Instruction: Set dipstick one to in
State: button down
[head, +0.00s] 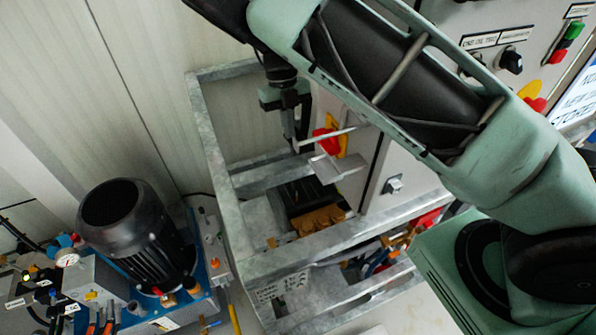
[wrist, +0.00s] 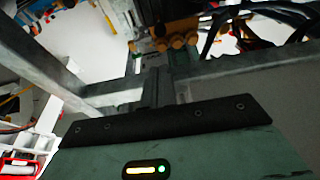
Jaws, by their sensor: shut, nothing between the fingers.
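My gripper (head: 293,138) hangs fingers-down inside the grey metal frame (head: 222,165), beside the cabinet's red and yellow switch (head: 326,141). Its fingers are shut and look empty. In the wrist view the dark fingers (wrist: 165,88) reach out past the gripper's body, close to a frame bar. The pump (head: 318,218) with its brass head lies lower in the frame, below the gripper and apart from it. The brass parts also show in the wrist view (wrist: 178,42). I cannot pick out dipstick one for certain in either view.
A black motor (head: 130,235) on a blue base, with a gauge and valves, stands at the left. The control cabinet (head: 400,180) is close at the right. Frame bars surround the pump, and hoses run below. A pale wall (head: 140,80) stands behind.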

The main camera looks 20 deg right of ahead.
jog(key=p, duration=0.5)
send_near(295, 185)
jog(key=x, duration=0.5)
jog(key=shift+d, duration=0.35)
jog(key=shift+a+f, duration=0.1)
jog(key=shift+f, duration=0.65)
notch_tip(295, 185, down, 5)
jog(key=shift+b, duration=1.1)
jog(key=shift+s, duration=0.1)
jog(key=shift+f, duration=0.1)
